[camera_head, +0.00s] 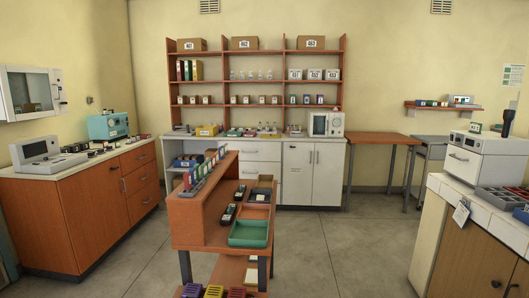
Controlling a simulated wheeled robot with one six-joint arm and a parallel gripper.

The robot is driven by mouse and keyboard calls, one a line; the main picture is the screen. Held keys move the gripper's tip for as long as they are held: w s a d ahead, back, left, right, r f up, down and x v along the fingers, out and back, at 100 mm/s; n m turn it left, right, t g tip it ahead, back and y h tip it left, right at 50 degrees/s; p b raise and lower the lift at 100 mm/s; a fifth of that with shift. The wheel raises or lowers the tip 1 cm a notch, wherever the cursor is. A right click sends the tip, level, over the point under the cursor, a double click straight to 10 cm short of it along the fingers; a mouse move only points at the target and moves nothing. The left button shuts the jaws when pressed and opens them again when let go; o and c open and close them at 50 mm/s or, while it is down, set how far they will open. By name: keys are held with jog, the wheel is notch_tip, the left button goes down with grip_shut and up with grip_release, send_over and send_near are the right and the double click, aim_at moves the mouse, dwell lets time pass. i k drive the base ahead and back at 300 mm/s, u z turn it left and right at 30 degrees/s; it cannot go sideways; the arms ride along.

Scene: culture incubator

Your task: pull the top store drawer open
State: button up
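Drawers show on several units, and I cannot tell which one is the store drawer. The white back cabinet has a stack of drawers, with its top drawer (262,151) flush and shut. The wooden cabinet at the left has a stack too, and its top drawer (138,157) looks shut. A white boxy unit on the right counter has a drawer-like front (461,161) with a handle, also closed. My gripper is not in view.
A wooden bench (190,222) with a green tray (249,233) and small racks stands in the middle foreground. A white counter (436,212) with a tag is at the right. Grey floor (345,235) is clear between bench and counter. A wooden table (385,138) stands behind.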

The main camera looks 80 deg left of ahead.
aim_at(256, 150)
jog(key=u, duration=2.95)
jog(key=k, duration=0.35)
jog(key=u, duration=1)
jog(key=i, duration=3)
jog(key=z, duration=0.45)
jog(key=i, duration=1.7)
jog(key=z, duration=1.1)
jog(key=i, duration=3.6)
jog(key=z, duration=0.05)
